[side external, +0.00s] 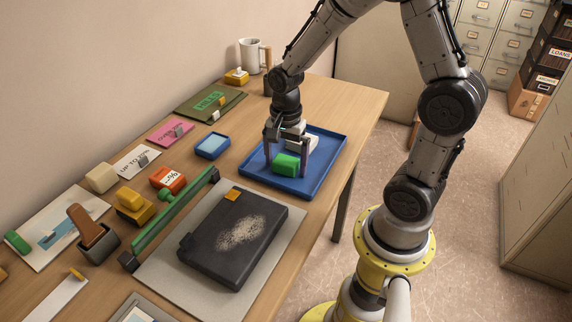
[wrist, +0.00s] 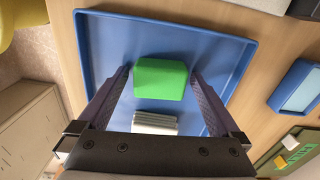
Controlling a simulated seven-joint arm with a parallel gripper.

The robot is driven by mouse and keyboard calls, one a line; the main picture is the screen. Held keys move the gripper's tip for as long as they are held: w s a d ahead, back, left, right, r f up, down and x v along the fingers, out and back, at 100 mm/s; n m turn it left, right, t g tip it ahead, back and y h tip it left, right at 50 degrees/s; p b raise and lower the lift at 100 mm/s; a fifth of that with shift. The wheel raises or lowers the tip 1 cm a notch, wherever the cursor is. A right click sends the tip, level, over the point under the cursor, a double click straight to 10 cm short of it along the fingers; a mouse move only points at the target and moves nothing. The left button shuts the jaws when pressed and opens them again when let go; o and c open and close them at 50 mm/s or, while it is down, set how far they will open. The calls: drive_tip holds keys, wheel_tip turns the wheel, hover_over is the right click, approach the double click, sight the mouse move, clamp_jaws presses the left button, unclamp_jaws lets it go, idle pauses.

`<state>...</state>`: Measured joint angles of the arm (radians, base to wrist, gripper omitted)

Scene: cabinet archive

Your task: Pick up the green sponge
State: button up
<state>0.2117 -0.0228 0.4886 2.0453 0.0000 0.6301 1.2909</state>
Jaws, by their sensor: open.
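The green sponge (side external: 286,164) lies in the blue tray (side external: 318,190) on the table. In the wrist view the sponge (wrist: 161,78) sits between the two finger lines of my gripper (wrist: 160,85), with a gap on each side. My gripper (side external: 287,160) is open and points down, with its fingers low over the tray on either side of the sponge. I cannot tell whether the fingertips touch the tray floor. The tray (wrist: 104,30) fills the middle of the wrist view.
A ribbed whitish-grey object (wrist: 155,123) lies in the tray close to the sponge. A small light-blue box (side external: 212,146) stands left of the tray. A dark slab (side external: 233,238) lies on a grey board in front of it. A mug (side external: 250,56) stands at the back.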

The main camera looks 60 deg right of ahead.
sight(286, 159)
drive_tip(key=shift+c, duration=0.3)
drive_tip(key=c, duration=1.2)
drive_tip(key=shift+r, duration=0.1)
drive_tip(key=shift+r, duration=0.35)
wheel_tip(286, 159, up, 2)
drive_tip(key=shift+r, duration=0.15)
drive_tip(key=s+a+r, duration=0.3)
drive_tip(key=s+r, duration=0.7)
drive_tip(key=s, duration=0.3)
drive_tip(key=shift+s, duration=0.35)
